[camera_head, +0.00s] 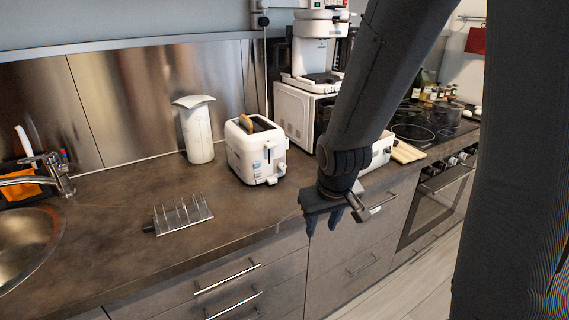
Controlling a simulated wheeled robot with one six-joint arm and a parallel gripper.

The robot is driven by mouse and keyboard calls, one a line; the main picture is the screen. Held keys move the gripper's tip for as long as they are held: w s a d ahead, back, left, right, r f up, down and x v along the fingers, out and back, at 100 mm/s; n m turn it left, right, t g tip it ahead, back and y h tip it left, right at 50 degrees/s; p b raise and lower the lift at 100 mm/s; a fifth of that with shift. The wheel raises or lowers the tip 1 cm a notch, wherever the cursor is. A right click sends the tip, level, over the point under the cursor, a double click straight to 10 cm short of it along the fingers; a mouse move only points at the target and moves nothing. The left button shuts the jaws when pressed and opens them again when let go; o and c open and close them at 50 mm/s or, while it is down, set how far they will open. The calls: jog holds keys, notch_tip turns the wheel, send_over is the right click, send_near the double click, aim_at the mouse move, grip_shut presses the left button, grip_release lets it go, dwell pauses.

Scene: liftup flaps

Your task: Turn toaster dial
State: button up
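A white toaster (256,151) stands on the brown counter, with a slice of bread (247,124) showing in its top slot. Its front end faces right and toward me and carries small controls (269,170); which of them is the dial is too small to tell for certain. My gripper (334,228) hangs fingers down in front of the counter's front edge, right of and nearer than the toaster. It touches nothing that I can see. Two dark fingers show with a gap between them, so it looks open and empty.
A metal toast rack (183,215) lies on the counter left of the toaster. A white canister (197,130) stands behind it. A microwave with a coffee machine (319,52) on top is at the back. Drawer handles (227,277) jut out below. Bare counter (120,240) lies at the left.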

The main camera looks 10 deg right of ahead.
jog(key=w+d+n+t+y+p, duration=0.15)
jog(key=w+t, duration=0.35)
jog(key=w, duration=0.8)
jog(key=n+t+y, duration=0.2)
jog(key=n+t, duration=0.1)
jog(key=t, duration=0.1)
send_near(284, 167)
jog(key=shift+s+d+f+p, duration=0.2)
jog(key=shift+d+f+p, duration=0.1)
jog(key=shift+f, duration=0.15)
jog(key=shift+y, duration=0.35)
jog(key=x, duration=0.2)
jog(key=p+x, duration=0.1)
jog(key=x, duration=0.2)
jog(key=p+x, duration=0.1)
jog(key=x, duration=0.2)
jog(key=shift+w+a+r, duration=0.15)
jog(key=shift+a+r, duration=0.05)
jog(key=shift+r, duration=0.2)
grip_shut()
